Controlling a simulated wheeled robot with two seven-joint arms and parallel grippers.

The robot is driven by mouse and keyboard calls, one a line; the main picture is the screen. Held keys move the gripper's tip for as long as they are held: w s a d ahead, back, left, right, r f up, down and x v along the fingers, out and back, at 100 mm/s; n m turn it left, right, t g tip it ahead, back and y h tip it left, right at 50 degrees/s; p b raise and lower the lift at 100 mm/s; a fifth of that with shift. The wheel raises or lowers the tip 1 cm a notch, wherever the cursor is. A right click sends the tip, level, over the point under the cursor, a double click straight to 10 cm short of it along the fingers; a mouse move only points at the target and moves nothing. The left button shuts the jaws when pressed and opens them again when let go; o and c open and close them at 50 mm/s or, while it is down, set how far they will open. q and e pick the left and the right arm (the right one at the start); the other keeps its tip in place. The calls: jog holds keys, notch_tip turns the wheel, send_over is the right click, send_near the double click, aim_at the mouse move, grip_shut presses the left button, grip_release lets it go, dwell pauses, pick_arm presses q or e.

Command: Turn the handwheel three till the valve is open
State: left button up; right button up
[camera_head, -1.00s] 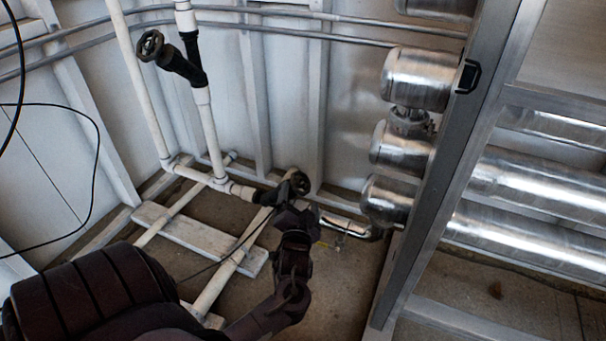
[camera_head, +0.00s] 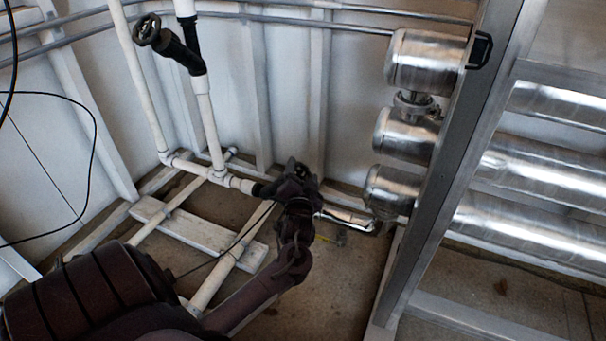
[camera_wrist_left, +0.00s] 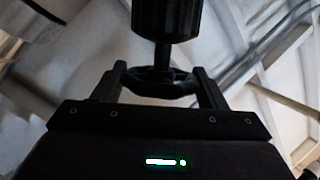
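The low black handwheel (camera_wrist_left: 160,84) shows in the left wrist view, below a dark valve body (camera_wrist_left: 166,18). My left gripper (camera_wrist_left: 162,84) is open, with one finger on each side of the wheel's rim. I cannot tell whether the fingers touch the rim. In the head view my left gripper (camera_head: 298,174) is at the end of the low white pipe and hides most of this wheel and its valve. My right gripper is not in view.
Another black handwheel (camera_head: 147,29) sits on a valve on the upright white pipe (camera_head: 209,125). Shiny metal cylinders (camera_head: 405,135) and a grey frame post (camera_head: 445,180) stand to the right. A white plank (camera_head: 200,234) lies on the floor.

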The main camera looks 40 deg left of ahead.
pick_arm(q)
jog(key=shift+d, duration=0.1)
jog(key=c, duration=0.3)
jog(key=shift+f+n+y, duration=0.1)
jog(key=shift+n+y, duration=0.2)
jog(key=shift+y, duration=0.1)
